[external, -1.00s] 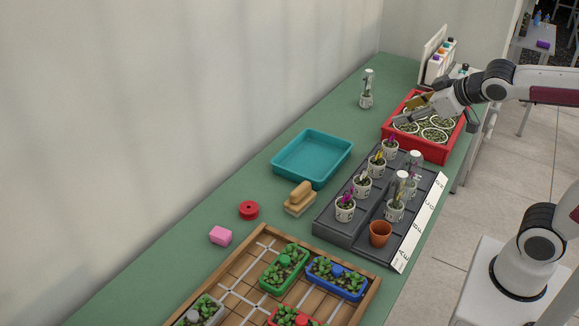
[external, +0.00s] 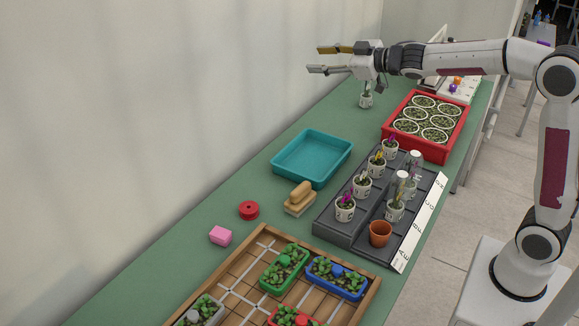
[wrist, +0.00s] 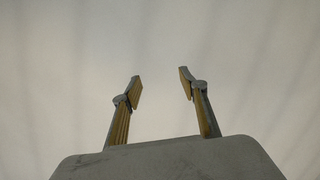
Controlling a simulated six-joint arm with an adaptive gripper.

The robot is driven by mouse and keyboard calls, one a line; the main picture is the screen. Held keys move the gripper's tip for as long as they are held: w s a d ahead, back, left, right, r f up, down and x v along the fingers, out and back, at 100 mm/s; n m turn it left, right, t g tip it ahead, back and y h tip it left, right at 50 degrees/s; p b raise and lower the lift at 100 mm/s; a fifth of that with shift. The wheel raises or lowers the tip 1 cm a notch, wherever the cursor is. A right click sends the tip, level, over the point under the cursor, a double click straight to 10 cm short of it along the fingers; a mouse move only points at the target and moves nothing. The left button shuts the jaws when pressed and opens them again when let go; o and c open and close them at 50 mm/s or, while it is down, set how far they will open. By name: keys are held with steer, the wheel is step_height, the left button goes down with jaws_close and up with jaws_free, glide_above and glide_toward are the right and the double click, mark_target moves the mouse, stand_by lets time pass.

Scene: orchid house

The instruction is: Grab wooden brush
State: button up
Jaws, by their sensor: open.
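The wooden brush (external: 300,196) lies on the green bench, between the teal tray and the dark stepped rack. It has a tan wooden back and a pale lower part. My gripper (external: 322,59) is raised above the far part of the bench, well above and behind the brush, and points left toward the wall. Its two fingers are spread with nothing between them. In the wrist view, my gripper (wrist: 162,84) shows both fingers apart against a plain pale wall. The brush is not in the wrist view.
A teal tray (external: 278,163) lies behind the brush. A dark rack (external: 334,229) with potted orchids stands to its right. A red spool (external: 249,210) and pink block (external: 220,235) are to its left. A wooden grid tray (external: 373,297) is in front. A red crate (external: 431,148) stands farther back.

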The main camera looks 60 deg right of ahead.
steer(key=w+a+f+n+y, duration=0.3)
steer(key=w+f+n+y, duration=0.15)
steer(key=w, duration=0.45)
steer(key=n+g+y, duration=0.5)
steer(key=g+y, duration=0.3)
glide_above(306, 186)
steer(key=w, duration=0.8)
step_height(306, 186, down, 24)
steer(key=s+f+g, duration=0.1)
steer(key=s+f, duration=0.1)
steer(key=f, duration=0.1)
steer(key=s+d+f+n+g+y, duration=0.1)
steer(key=s+f, duration=0.2)
steer(key=f, duration=0.1)
steer(key=s+f+g, duration=0.2)
steer(key=f, duration=0.1)
steer(key=shift+s+d+f+n, duration=0.15)
steer(key=shift+s+f+n, duration=0.05)
steer(key=shift+f+n, duration=0.05)
steer(key=shift+s+f+g+y, duration=0.25)
steer(key=shift+s+f+g, duration=0.05)
steer(key=shift+s+f, duration=0.2)
steer(key=shift+x, duration=1.25)
steer(key=shift+w, duration=0.15)
